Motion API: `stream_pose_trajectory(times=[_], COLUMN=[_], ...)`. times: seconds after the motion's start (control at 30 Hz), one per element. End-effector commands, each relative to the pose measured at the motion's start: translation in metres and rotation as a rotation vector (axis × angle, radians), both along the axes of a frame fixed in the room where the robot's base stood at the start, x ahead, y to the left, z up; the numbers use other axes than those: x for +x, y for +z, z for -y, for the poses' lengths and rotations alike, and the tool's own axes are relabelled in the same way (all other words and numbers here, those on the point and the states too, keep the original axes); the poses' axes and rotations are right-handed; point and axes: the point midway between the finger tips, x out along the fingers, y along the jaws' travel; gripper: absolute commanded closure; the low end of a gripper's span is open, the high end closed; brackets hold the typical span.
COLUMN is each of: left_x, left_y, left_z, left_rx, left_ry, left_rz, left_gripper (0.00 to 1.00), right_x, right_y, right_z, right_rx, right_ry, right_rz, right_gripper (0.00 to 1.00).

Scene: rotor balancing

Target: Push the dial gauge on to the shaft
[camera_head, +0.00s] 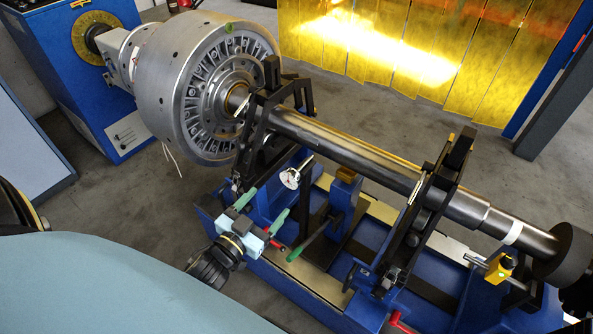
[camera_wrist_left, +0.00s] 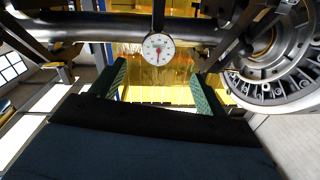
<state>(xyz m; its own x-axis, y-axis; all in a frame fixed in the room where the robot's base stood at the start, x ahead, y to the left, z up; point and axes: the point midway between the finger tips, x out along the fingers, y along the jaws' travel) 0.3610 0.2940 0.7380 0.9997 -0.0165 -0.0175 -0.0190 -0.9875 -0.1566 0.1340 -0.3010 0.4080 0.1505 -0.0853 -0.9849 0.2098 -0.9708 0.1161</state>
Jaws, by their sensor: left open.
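The dial gauge (camera_head: 291,178) has a round white face and stands on the near side of the shaft (camera_head: 345,150), below it in the picture. Whether it touches the shaft I cannot tell. In the left wrist view the gauge (camera_wrist_left: 158,47) faces me with a red needle, in front of the dark shaft (camera_wrist_left: 110,29). My left gripper (camera_head: 271,201) is open with green fingers, just on the near side of the gauge. In the left wrist view the left gripper (camera_wrist_left: 158,75) has its fingers apart, with nothing between them and the gauge above their tips. My right gripper is not in view.
A large slotted rotor (camera_head: 205,85) sits at the shaft's left end. Black bearing stands (camera_head: 425,205) rise from the blue machine bed (camera_head: 300,285). A green-handled lever (camera_head: 307,246) is close to the left gripper. A yellow curtain (camera_head: 380,50) hangs behind; grey floor lies between.

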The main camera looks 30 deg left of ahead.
Motion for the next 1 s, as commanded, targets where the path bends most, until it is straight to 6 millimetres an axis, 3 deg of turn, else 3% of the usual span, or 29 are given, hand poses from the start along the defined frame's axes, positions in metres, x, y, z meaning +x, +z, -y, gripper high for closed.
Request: stream_pose_trajectory(times=[0.23,0.7,1.0], left_x=[0.021,0.113,0.133], left_y=[0.001,0.0,0.0], left_z=[0.003,0.006,0.007], left_rx=[0.0,-0.001,-0.001], left_ry=[-0.019,-0.017,-0.017], left_rz=[0.022,0.021,0.018], left_gripper=[0.25,0.25,0.25], right_x=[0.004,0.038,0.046], right_y=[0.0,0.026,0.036], right_z=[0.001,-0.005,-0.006], right_rx=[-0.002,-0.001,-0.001], right_ry=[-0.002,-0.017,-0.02], right_rz=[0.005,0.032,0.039], right_gripper=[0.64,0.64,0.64])
